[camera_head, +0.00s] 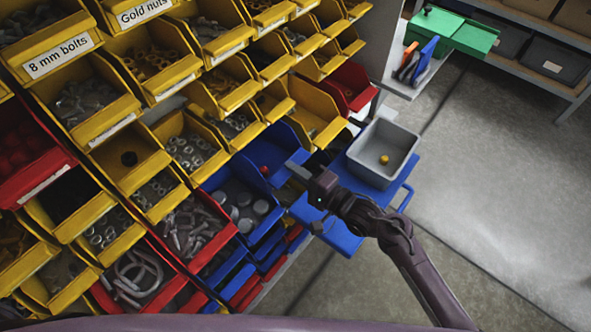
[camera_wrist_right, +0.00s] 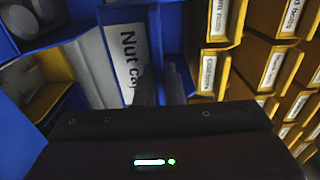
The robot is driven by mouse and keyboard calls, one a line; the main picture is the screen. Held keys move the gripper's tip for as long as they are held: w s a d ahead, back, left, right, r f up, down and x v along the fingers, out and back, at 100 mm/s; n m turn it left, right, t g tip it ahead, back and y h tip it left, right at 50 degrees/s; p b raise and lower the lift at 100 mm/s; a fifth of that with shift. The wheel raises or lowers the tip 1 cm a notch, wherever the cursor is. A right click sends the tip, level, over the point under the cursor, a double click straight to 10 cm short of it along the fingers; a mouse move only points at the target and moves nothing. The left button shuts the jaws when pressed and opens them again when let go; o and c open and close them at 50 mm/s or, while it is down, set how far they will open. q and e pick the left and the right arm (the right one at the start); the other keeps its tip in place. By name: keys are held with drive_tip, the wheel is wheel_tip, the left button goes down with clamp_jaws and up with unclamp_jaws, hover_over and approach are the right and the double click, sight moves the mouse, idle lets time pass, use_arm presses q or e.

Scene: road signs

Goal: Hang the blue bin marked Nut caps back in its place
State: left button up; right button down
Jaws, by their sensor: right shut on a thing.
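The blue bin (camera_head: 284,140) sits at the rack in the lower blue row, right of a blue bin of round grey caps. A small red thing shows inside it. In the right wrist view its white label (camera_wrist_right: 128,58) reads "Nut ca", the rest hidden by a finger. My right gripper (camera_head: 296,172) is shut on the front of this bin; its fingers also show in the right wrist view (camera_wrist_right: 160,88). Whether the bin is fully seated on the rack cannot be told. My left gripper is not in view.
A blue cart top (camera_head: 335,235) stands close under my right arm, with a grey bin (camera_head: 383,152) holding a small yellow thing. Yellow and red bins fill the rack around. A green box (camera_head: 455,33) stands on a ledge at the back. Open floor (camera_head: 510,190) lies to the right.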

drive_tip(key=shift+f+b, duration=0.5)
drive_tip(key=shift+f, duration=0.35)
idle(0.3)
drive_tip(key=c, duration=1.5)
unclamp_jaws()
drive_tip(key=shift+o, duration=0.2)
drive_tip(key=shift+f, duration=0.1)
